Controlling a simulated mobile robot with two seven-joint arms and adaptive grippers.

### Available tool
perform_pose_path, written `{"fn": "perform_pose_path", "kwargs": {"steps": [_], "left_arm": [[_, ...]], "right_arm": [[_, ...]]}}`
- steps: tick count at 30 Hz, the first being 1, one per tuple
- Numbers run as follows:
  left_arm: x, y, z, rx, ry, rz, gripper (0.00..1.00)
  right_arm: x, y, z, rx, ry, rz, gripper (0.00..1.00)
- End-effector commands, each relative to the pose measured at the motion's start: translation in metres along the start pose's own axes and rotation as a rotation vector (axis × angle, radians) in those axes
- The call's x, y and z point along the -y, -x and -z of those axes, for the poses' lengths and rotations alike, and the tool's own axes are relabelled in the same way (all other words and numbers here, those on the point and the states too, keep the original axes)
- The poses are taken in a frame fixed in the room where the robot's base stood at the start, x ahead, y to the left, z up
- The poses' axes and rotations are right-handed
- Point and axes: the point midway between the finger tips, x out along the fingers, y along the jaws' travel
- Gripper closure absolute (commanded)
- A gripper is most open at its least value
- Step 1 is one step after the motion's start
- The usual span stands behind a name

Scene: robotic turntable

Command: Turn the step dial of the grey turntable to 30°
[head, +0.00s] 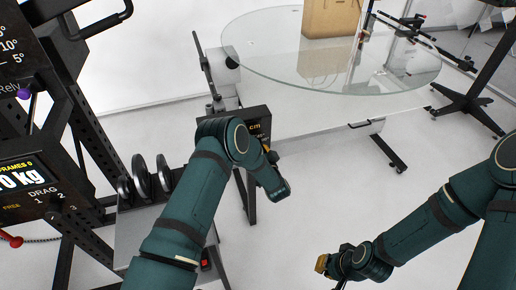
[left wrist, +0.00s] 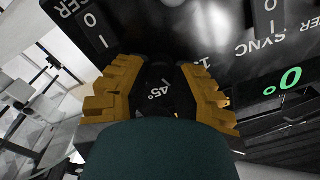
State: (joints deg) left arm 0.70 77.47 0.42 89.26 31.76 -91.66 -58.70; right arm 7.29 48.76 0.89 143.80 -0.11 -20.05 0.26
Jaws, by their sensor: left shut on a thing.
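In the left wrist view my left gripper (left wrist: 161,74) is shut on the black step dial (left wrist: 158,98), with one yellow finger on each side of it. A white "45°" shows between the fingers; the dial's pointer mark cannot be made out.
A brown box (head: 330,18) stands on the glass top. A dark rack with displays (head: 30,180) and several metal discs (head: 142,176) are at the left. In the left wrist view the black panel (left wrist: 225,45) has rocker switches and a green "0°" display (left wrist: 283,84).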

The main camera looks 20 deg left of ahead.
Motion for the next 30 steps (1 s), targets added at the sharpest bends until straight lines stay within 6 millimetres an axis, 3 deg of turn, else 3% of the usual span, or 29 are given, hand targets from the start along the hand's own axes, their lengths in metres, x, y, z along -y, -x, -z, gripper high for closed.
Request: {"fn": "perform_pose_path", "kwargs": {"steps": [15,16,18,19,30], "left_arm": [[0.0008,-0.0011,0.001,-0.003,-0.024,0.002,1.0],[0.0008,-0.0011,0.001,-0.003,-0.023,0.002,0.69],[0.0008,-0.0011,0.0009,-0.003,-0.023,0.002,0.44],[0.0007,-0.001,0.0008,-0.003,-0.023,0.002,0.39],[-0.0009,0.0041,-0.0004,0.0,-0.024,-0.003,0.39]], "right_arm": [[0.0,0.0,0.0001,0.0,0.0,0.0,1.0],[0.0,0.0,0.0001,0.0,0.0,0.0,1.0],[0.0,0.0,0.0001,0.0,0.0,0.0,1.0],[0.0,0.0,0.0001,0.0,0.0,0.0,1.0],[0.0,-0.0001,0.0001,0.0,0.0,0.0,1.0]]}}
